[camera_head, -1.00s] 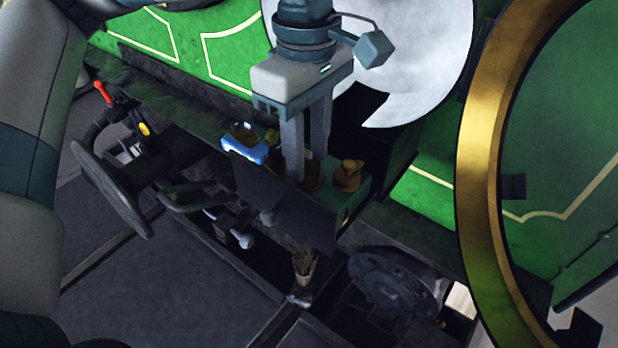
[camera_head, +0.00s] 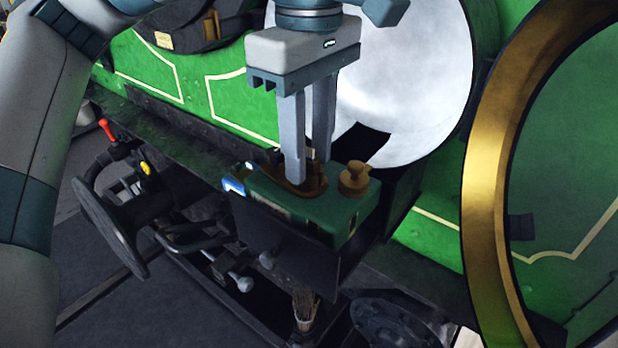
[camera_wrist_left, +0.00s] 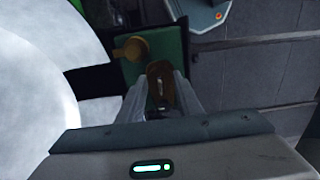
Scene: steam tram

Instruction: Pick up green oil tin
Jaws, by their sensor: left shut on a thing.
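The green oil tin (camera_head: 345,215) is a boxy can with a brass cap and a brass handle on top. It sits at a dark holder, its top standing above the holder's rim. My left gripper (camera_head: 309,182) comes from above, its two grey fingers shut on the brass handle. In the left wrist view the tin (camera_wrist_left: 165,45) shows beyond the fingertips (camera_wrist_left: 161,95), with the cap beside the handle. The tin's lower part is partly hidden by the holder. My right gripper is not in view.
The dark holder (camera_head: 285,240) is fixed in front of the green tram side. A blue-and-white item (camera_head: 233,186) is beside the tin. A handwheel (camera_head: 108,215) stands left, a brush (camera_head: 304,305) below, and a large brass ring (camera_head: 490,150) right.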

